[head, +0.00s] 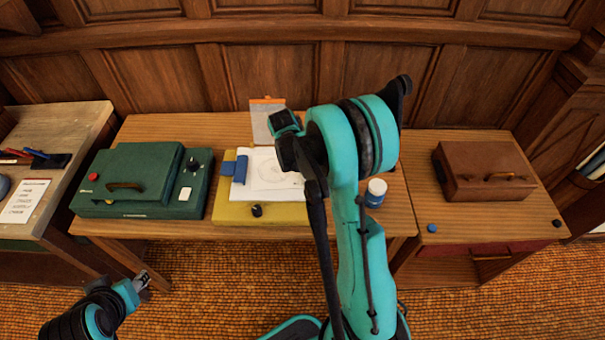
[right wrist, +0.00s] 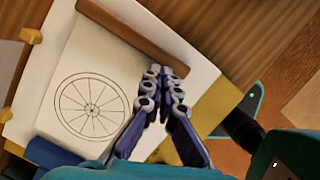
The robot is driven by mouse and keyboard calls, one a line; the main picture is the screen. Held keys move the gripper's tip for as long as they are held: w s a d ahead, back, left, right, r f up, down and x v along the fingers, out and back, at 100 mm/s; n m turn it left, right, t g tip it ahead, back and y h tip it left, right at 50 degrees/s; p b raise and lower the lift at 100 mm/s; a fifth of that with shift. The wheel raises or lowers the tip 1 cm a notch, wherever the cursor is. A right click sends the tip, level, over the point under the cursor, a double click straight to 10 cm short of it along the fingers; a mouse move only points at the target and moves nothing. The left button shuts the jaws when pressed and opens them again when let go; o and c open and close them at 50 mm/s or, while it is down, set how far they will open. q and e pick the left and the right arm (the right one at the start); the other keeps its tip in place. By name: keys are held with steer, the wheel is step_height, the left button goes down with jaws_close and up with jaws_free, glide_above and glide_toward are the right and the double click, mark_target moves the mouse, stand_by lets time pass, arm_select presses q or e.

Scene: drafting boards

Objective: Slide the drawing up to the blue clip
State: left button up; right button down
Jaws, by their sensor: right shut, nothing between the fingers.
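The drawing (right wrist: 90,108), a spoked wheel on a pale sheet, lies flat in the right wrist view; in the head view its sheet (head: 266,178) is on the yellow drafting board (head: 235,213), partly hidden by my right arm. The blue clip (head: 235,168) is at the sheet's left side. A blue shape (right wrist: 50,155) shows low left in the right wrist view; I cannot tell whether it is the clip. My right gripper (right wrist: 166,75) is shut and empty, over the paper beside the drawing. My left gripper (head: 141,281) hangs low left, away from the board; its opening is too small to tell.
A brown bar (right wrist: 135,38) lies along one side of the sheet. A green case (head: 125,178) stands left of the board, a blue-and-white jar (head: 375,193) right of it. An orange-clipped board (head: 262,122) stands behind. A brown case (head: 484,172) sits farther right.

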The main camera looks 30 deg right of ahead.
mark_target(298, 183)
steer(key=a, duration=0.3)
steer(key=shift+w+f, duration=0.1)
steer(key=shift+w, duration=0.1)
steer(key=shift+a+r, duration=0.65)
arm_select(q)
steer(key=r+p, duration=0.2)
steer(key=shift+s+a+r+p, duration=0.3)
steer(key=shift+r, duration=0.05)
arm_select(e)
steer(key=v, duration=0.8)
steer(key=shift+r, duration=0.4)
arm_select(q)
step_height(298, 183, down, 4)
steer(key=b, duration=0.3)
steer(key=shift+r+b, duration=0.15)
steer(key=shift+b, duration=0.2)
arm_select(e)
steer(key=s+a+r+m+t+y, duration=0.1)
steer(key=s+a+r+m+t, duration=0.1)
steer(key=s+a+m, duration=0.3)
steer(key=s+a+r+m+t+y, duration=0.1)
steer(key=s+a+r+m+t, duration=0.2)
steer(key=s+m, duration=0.8)
steer(key=s+a+t, duration=0.1)
steer(key=a+t, duration=0.1)
steer(key=a, duration=0.1)
steer(key=shift+m+t+y, duration=0.3)
steer(key=shift+y, duration=0.1)
